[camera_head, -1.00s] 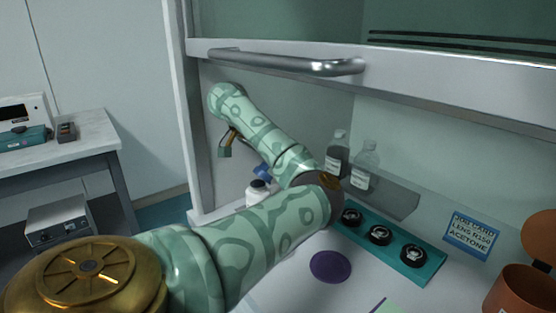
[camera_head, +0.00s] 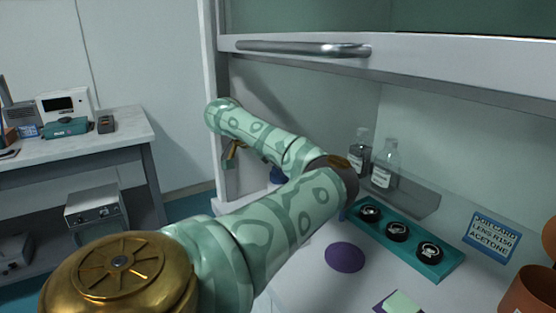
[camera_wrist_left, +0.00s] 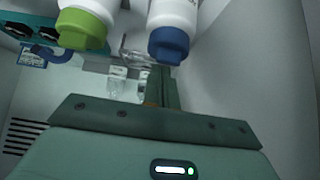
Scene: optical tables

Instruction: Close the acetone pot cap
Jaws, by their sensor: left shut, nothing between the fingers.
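The acetone pot (camera_head: 527,292) is an orange-brown vessel at the lower right edge of the head view, partly cut off by the frame. Its cap (camera_head: 549,243) is raised behind the opening, so the pot stands open. My left gripper (camera_head: 224,174) hangs at the folded arm's far end, left of centre, well away from the pot. The left wrist view shows its fingers (camera_wrist_left: 161,88) shut and empty. The pot is not visible in the wrist view. My right gripper is not in view.
A teal holder (camera_head: 397,240) with black round pieces, a purple disc (camera_head: 345,257) and an acetone sign (camera_head: 491,237) lie left of the pot. Clear bottles (camera_head: 384,165) stand behind. White bottles with green (camera_wrist_left: 82,28) and blue (camera_wrist_left: 169,45) caps are near my left fingers. The hood sash (camera_head: 400,60) hangs above.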

